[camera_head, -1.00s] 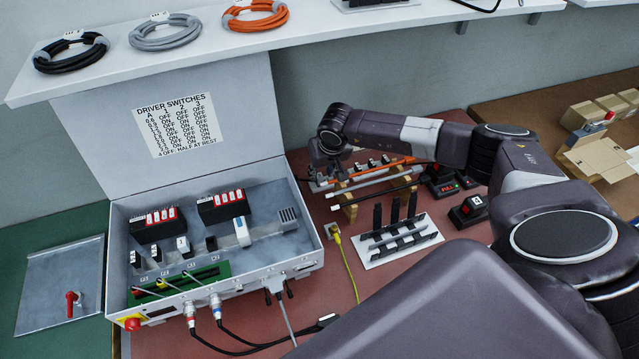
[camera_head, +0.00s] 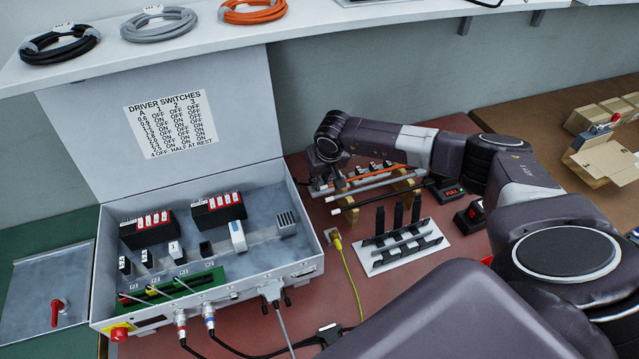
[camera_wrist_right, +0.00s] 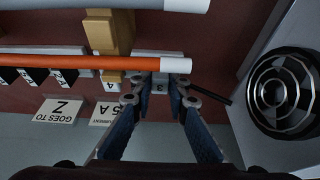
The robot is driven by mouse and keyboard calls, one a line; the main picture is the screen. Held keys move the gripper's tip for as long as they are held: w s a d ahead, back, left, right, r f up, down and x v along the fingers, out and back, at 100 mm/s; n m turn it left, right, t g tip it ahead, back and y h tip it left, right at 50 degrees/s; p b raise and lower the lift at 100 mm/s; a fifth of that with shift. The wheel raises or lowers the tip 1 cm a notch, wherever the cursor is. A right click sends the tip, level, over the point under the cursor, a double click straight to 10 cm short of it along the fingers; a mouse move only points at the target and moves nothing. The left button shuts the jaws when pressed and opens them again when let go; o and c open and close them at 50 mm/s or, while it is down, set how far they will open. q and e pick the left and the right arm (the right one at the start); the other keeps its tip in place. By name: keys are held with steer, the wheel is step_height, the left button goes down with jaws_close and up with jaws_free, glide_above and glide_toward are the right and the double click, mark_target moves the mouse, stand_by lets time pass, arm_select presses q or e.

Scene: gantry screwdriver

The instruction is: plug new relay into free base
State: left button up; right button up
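The open grey control box (camera_head: 210,284) stands at the left. A lower black piece without a label (camera_head: 206,249) in that row looks like the free base. My right gripper (camera_head: 325,180) is low at the left end of the parts rack. Which piece is the new relay is unclear. My left gripper is not in view.
An orange rod (camera_wrist_right: 90,63) crosses just beyond the fingers. Wooden supports (camera_head: 405,187) carry rods. A white rack with black uprights (camera_head: 400,245) and a red-lit button unit (camera_head: 447,190) stand at right.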

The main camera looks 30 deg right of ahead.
mark_target(320, 181)
steer(key=shift+r, duration=0.25)
jaws_close()
steer(key=shift+r+p, duration=1.05)
steer(key=shift+r, duration=0.65)
